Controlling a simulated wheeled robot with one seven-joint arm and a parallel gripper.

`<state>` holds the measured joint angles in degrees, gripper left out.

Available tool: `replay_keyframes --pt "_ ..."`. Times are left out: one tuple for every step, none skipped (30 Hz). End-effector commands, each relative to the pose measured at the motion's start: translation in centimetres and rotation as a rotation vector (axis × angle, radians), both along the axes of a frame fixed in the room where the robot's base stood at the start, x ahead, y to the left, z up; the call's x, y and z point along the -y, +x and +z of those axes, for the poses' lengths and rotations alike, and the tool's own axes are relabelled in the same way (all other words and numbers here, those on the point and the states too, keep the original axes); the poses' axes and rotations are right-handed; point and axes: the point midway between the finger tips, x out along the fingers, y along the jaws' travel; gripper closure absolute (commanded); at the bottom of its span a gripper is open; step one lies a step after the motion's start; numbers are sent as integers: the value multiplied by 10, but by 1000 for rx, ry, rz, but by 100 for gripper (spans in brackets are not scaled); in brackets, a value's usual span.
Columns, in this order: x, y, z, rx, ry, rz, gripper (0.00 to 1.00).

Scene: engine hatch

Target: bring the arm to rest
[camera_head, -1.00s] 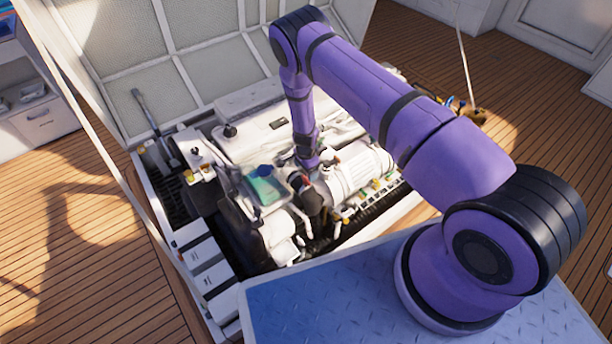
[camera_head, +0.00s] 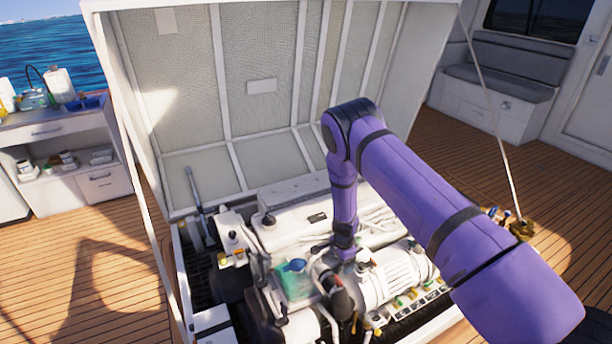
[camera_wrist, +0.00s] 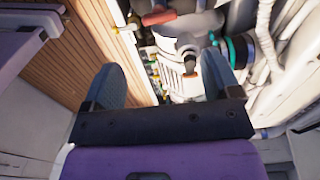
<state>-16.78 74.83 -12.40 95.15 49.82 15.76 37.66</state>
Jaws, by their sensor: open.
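My purple arm (camera_head: 420,210) reaches from the lower right over the open engine hatch, bends at a dark elbow joint, and its forearm hangs down toward the engine (camera_head: 310,220). The end of the arm is low among the engine parts, beside a white ribbed cylinder (camera_head: 395,275); the fingers are too small to make out in the head view. In the wrist view my gripper (camera_wrist: 162,78) has its two dark fingers wide apart, with nothing between them. Past the fingertips are a white engine part (camera_wrist: 180,75) and a teal ring (camera_wrist: 238,52).
The raised hatch lid (camera_head: 265,95) stands behind the arm, with a stay rod (camera_head: 487,100) on its right. A counter with bottles (camera_head: 60,110) is at the left, a bench seat (camera_head: 500,85) at the back right. Wooden deck (camera_head: 90,250) lies open at the left.

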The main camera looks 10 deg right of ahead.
Motion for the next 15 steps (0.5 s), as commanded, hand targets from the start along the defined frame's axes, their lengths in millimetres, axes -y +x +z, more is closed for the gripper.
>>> replay_keyframes --pt "0 1 2 2 2 1 17" --pt "-1 2 5 3 3 4 17" --pt "-1 4 11 6 7 9 17" --pt "-2 6 17 9 11 14 17" --pt "-3 9 25 14 17 21 17" --pt "-4 12 37 18 25 33 17" --pt "-5 15 49 24 33 42 17" --pt "-6 19 61 31 41 55 17" --pt "-8 22 79 39 52 74 17" --pt "-9 25 92 45 60 87 17" --pt "-11 27 106 51 68 102 17" --pt "-12 29 124 60 78 123 17" --pt "-12 31 137 67 85 138 17" --pt "-13 32 151 72 92 152 17" --pt "-13 33 168 82 100 172 17"
